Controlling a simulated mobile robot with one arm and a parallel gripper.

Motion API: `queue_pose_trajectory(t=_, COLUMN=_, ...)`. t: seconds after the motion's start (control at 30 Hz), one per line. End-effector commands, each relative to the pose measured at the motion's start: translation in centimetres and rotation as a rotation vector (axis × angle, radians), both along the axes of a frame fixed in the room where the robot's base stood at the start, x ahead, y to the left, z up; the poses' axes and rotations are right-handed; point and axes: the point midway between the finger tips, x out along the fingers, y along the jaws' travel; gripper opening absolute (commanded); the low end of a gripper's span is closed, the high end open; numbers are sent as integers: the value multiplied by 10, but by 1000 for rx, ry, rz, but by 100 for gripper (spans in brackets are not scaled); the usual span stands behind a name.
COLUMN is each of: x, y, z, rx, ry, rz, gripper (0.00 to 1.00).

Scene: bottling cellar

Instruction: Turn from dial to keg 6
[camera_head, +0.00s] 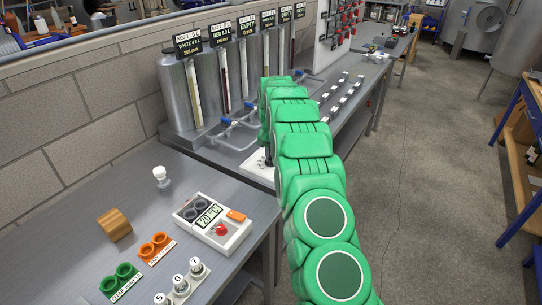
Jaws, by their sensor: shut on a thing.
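My green arm reaches from the lower right over the metal bench, and its end bends down at a white dial plate (260,168) at the bench's front edge. My gripper (268,157) is a small dark shape over this plate, shut. The dial's knob is hidden under the gripper and arm, so its pointing direction does not show. Behind stands a row of steel kegs (177,98) with sight tubes and black signs (190,42). One sign (247,24) reads EMPTY. The far signs are too small to read, and I cannot tell which keg is number 6.
The near table holds a white box (212,222) reading 20 °C, a wooden block (115,225), a white knob-like piece (161,176), orange (155,248) and green (120,280) ring holders, and numbered bottle tops (181,287). Blue-handled taps (226,122) stand near my arm. The floor to the right is clear.

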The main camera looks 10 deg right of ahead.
Motion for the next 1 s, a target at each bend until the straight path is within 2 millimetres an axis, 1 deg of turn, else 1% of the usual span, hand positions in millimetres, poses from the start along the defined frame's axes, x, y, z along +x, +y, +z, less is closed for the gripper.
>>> queue_pose_trajectory(t=0.3, x=0, y=0, z=0, rx=-1, ry=-2, rz=-77, gripper=0)
queue_pose_trajectory(t=0.73, x=1, y=0, z=1, rx=-1, ry=-2, rz=-83, gripper=0)
queue_pose_trajectory(t=0.77, x=0, y=0, z=0, rx=-1, ry=-2, rz=-83, gripper=17)
queue_pose_trajectory(t=0.9, x=0, y=0, z=0, rx=0, ry=-1, rz=-83, gripper=38)
queue_pose_trajectory(t=1.0, x=0, y=0, z=0, rx=0, ry=-1, rz=-83, gripper=38)
